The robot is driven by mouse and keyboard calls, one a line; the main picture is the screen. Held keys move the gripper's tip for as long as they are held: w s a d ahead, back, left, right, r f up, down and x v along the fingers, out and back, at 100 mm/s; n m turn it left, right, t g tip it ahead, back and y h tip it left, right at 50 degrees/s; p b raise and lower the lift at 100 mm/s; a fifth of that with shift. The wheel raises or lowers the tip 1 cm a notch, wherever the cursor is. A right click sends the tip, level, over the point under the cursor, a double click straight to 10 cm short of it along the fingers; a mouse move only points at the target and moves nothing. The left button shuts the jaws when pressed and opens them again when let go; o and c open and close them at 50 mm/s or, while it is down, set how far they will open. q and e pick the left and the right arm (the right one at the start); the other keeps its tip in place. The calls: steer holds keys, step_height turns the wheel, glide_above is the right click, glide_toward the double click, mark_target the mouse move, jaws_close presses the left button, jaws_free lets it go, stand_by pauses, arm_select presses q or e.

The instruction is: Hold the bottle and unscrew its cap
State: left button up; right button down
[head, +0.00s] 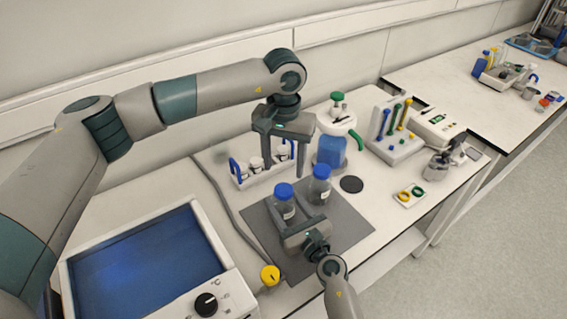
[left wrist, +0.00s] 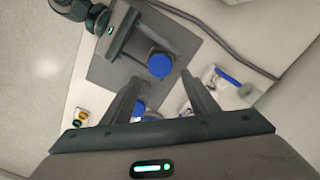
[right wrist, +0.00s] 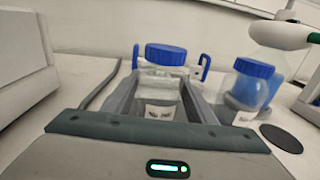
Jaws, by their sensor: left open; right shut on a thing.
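A clear bottle (head: 284,208) with a blue cap (head: 284,190) stands upright on the grey mat (head: 345,230). My right gripper (right wrist: 161,92) is shut on its body from the front; the label and the blue cap (right wrist: 165,54) show in the right wrist view. The cap sits on the bottle. My left gripper (head: 285,168) points down, open and empty, above and behind the held bottle. In the left wrist view the held bottle's cap (left wrist: 159,65) lies beyond the fingers. A second blue-capped bottle (head: 319,188) stands to the right, clear of the right gripper.
A rack (head: 262,172) with white-capped vials stands behind the mat. A blue-filled wash bottle (head: 331,150) with a green top is behind right. A yellow knob (head: 270,275) and cable lie by the mat.

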mark_target(284, 189)
arm_select(q)
steer(key=m, duration=0.3)
stand_by(0.5)
steer(key=shift+f, duration=4)
steer(key=c, duration=1.1)
